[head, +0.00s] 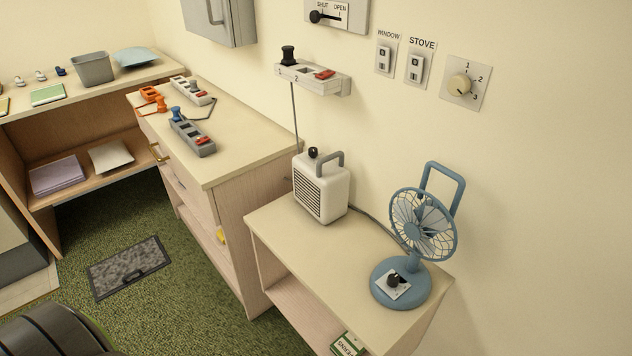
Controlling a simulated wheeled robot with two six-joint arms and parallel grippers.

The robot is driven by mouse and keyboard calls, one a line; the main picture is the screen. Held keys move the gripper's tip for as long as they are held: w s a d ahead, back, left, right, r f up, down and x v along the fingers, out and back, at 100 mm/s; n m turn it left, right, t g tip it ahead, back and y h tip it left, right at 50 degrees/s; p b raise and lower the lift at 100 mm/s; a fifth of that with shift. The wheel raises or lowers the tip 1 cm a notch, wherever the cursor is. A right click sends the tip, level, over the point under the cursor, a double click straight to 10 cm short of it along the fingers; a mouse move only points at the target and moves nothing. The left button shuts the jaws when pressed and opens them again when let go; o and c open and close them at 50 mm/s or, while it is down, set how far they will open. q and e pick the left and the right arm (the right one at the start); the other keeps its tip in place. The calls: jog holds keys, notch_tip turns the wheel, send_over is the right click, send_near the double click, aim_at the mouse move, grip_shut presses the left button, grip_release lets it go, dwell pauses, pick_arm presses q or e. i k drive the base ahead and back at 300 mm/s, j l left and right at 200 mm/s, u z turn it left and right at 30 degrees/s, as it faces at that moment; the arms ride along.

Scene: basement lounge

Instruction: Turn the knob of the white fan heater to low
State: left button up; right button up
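The white fan heater (337,199) stands upright on the low side table, with a dark slatted grille on its front left face and a grey handle on top. Its black knob (312,152) sits on top, left of the handle. The knob's pointer and any markings are too small to read. Neither of my grippers shows in the head view.
A blue desk fan (430,262) with a dial on its base stands right of the heater. A wall socket strip (303,75) with a black plug (288,54) and a red switch is above; a cord hangs down behind the heater. Power strips (193,138) lie on the taller cabinet.

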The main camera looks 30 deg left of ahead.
aim_at(313, 152)
jog(key=i+j+u, duration=0.1)
jog(key=i+j, duration=0.65)
